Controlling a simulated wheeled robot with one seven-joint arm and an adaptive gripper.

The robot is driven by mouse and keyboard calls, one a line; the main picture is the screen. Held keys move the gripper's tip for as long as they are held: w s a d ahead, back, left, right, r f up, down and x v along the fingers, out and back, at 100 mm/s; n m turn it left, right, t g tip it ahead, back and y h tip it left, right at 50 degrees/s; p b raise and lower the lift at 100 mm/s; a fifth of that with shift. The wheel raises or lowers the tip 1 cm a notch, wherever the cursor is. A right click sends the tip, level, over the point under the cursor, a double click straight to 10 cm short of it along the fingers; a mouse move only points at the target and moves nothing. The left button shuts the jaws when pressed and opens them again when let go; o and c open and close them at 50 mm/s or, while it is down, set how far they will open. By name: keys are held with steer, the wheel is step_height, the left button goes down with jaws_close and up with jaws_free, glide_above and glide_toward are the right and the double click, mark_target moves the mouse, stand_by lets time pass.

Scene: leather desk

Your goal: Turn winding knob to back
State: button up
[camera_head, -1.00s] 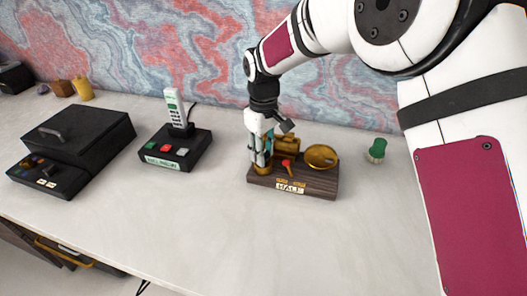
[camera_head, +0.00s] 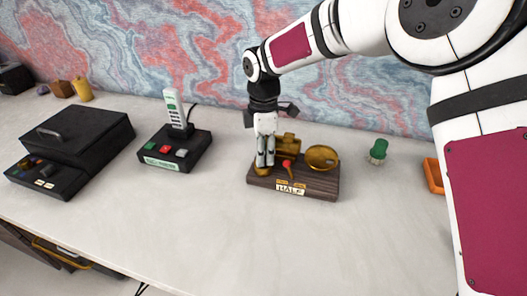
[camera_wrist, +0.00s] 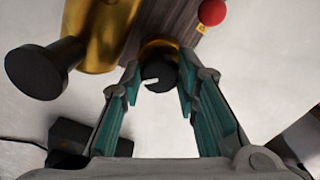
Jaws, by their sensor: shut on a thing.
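A dark wooden base (camera_head: 318,190) with a "HALF" plate (camera_head: 290,189) stands on the desk. The winding knob sits at its left end; in the wrist view it is a black knob (camera_wrist: 158,74) with a pale notch, above a gold collar (camera_wrist: 160,48). In the head view only its gold lower part (camera_head: 261,172) shows under the fingers. My gripper (camera_head: 264,165) points down over it, and its teal-padded fingers are shut around the black knob in the wrist view (camera_wrist: 159,82). A red-tipped lever (camera_head: 287,164) is just right of my fingers.
A gold body (camera_head: 287,141) and a round gold dish (camera_head: 321,157) stand close on the same base. A phone on a black button box (camera_head: 175,150) and a black case (camera_head: 80,135) are left. A green-topped object (camera_head: 378,150) and orange tray (camera_head: 432,176) are right. The desk front is clear.

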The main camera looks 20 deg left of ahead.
steer(key=n, duration=0.5)
steer(key=shift+n, duration=0.4)
steer(key=n, duration=0.9)
steer(key=shift+n, duration=0.4)
steer(key=n, duration=0.4)
steer(key=shift+a, duration=0.1)
steer(key=o, duration=1.2)
steer(key=shift+c, duration=0.2)
steer(key=shift+r, duration=0.15)
